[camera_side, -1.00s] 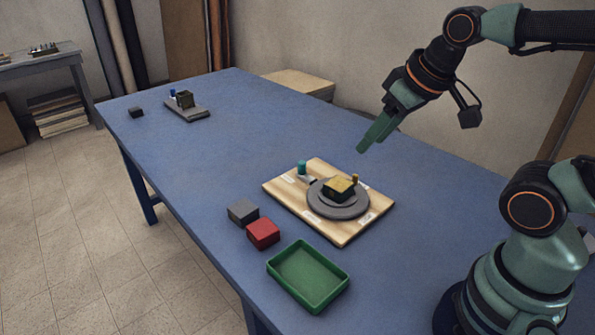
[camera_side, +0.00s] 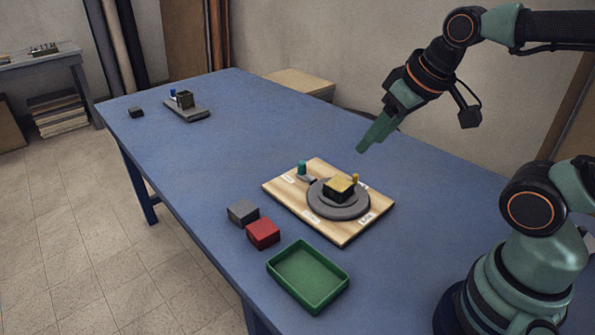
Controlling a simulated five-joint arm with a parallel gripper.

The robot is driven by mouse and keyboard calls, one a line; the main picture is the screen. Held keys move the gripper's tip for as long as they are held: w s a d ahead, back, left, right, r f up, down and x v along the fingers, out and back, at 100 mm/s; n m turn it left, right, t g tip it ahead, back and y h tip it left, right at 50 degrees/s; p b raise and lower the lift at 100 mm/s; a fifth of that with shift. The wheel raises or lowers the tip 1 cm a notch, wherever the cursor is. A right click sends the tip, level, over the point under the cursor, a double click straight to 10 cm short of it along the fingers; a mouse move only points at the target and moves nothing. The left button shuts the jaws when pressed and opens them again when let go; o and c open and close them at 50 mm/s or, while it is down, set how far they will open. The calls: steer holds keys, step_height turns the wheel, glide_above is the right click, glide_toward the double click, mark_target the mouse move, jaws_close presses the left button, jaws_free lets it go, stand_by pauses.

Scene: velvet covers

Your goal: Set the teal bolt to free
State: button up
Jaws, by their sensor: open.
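The teal bolt (camera_side: 302,167) is a small upright cylinder at the back left of a wooden board (camera_side: 340,233), with a dark piece at its foot. Small white labels lie on the board near its corners; their words are too small to read. A grey round turntable (camera_side: 344,211) on the board carries a dark block with a yellow top (camera_side: 340,186). A small yellow peg (camera_side: 355,179) stands behind the block. My gripper (camera_side: 362,147) is open and empty, above and to the right of the teal bolt, touching nothing.
A grey block (camera_side: 242,211), a red block (camera_side: 263,233) and a green tray (camera_side: 332,297) sit in front of the board. A grey fixture with a blue peg (camera_side: 187,109) and a small dark block (camera_side: 136,112) are at the table's far left. The blue table (camera_side: 250,130) is clear between.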

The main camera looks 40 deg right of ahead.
steer(key=shift+o, duration=0.3)
steer(key=shift+o, duration=0.4)
steer(key=m+g, duration=0.2)
steer(key=g, duration=0.4)
glide_above(302, 162)
step_height(302, 162, down, 10)
step_height(302, 162, down, 11)
steer(key=shift+f, duration=0.2)
